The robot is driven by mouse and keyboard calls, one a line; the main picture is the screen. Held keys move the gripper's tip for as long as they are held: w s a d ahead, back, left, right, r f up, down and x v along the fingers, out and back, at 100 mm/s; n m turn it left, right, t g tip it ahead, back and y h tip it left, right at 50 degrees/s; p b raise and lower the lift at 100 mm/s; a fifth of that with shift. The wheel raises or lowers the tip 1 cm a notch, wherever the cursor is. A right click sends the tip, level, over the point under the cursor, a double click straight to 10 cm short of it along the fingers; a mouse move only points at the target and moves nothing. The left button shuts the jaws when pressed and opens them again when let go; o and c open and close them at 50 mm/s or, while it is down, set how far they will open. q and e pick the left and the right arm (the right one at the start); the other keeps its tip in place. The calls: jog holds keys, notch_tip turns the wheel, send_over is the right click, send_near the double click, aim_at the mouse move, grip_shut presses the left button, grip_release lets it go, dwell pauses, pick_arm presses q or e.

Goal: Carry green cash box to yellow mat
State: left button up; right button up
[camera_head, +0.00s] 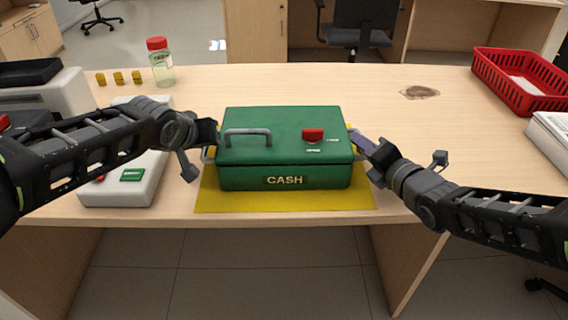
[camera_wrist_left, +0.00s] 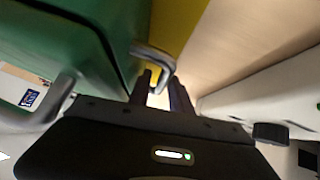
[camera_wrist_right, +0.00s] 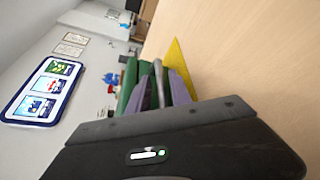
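The green cash box (camera_head: 284,175), with a top handle, red knob and CASH label, is level over the yellow mat (camera_head: 285,202). The mat shows along its front and sides; the box appears to rest on it. My left gripper (camera_head: 209,137) is at the box's left side handle, with its fingers (camera_wrist_left: 160,88) apart around the grey bar (camera_wrist_left: 152,52). My right gripper (camera_head: 366,151) is at the right side handle, its purple fingers (camera_wrist_right: 162,88) apart on either side of the bar (camera_wrist_right: 158,72). Finger contact with the bars is partly hidden.
A white device (camera_head: 125,190) lies left of the mat, under my left arm. A red-lidded jar (camera_head: 161,65) and yellow pieces (camera_head: 119,78) stand behind. A red basket (camera_head: 520,82) is at the right. The counter's middle back is clear apart from a dark stain (camera_head: 419,92).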

pick_arm(q)
jog(key=shift+o, duration=0.6)
pick_arm(e)
jog(key=shift+o, duration=0.7)
pick_arm(q)
jog(key=shift+s+r, duration=0.1)
jog(key=shift+r, duration=0.05)
jog(key=v, duration=1.1)
jog(key=shift+s+r, duration=0.25)
pick_arm(e)
jog(key=v, duration=1.2)
jog(key=shift+r, duration=0.15)
